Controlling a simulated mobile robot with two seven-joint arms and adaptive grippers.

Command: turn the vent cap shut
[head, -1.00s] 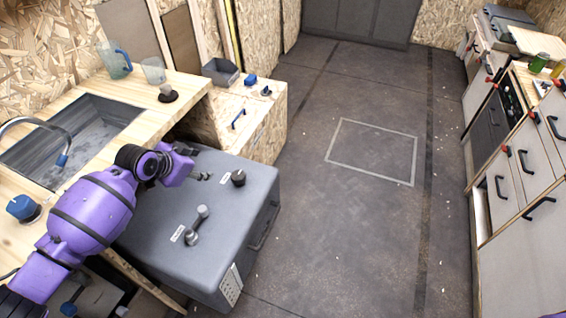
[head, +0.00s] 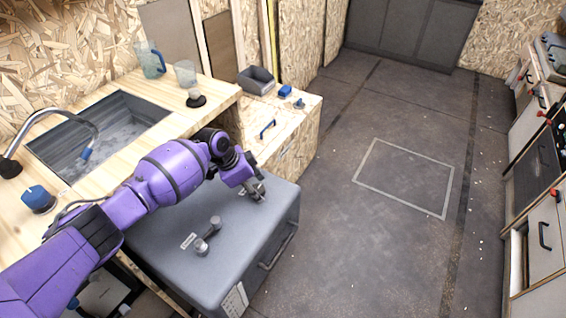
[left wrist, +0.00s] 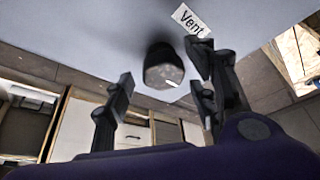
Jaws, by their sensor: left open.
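The vent cap (left wrist: 163,66) is a dark round knob with a paler end face, beside a white "Vent" label (left wrist: 192,20) on the grey box. In the head view my left gripper (head: 257,191) is over the far right part of the box top (head: 235,215) and hides the cap. In the left wrist view its fingers are open, one on each side of the cap in the picture. Whether they touch it cannot be told; no grip shows. My right gripper is out of view.
The wooden counter with a sink (head: 100,135) and tap lies to the left. A wooden cabinet (head: 290,125) with a grey bin stands behind. Open floor (head: 370,240) lies to the right.

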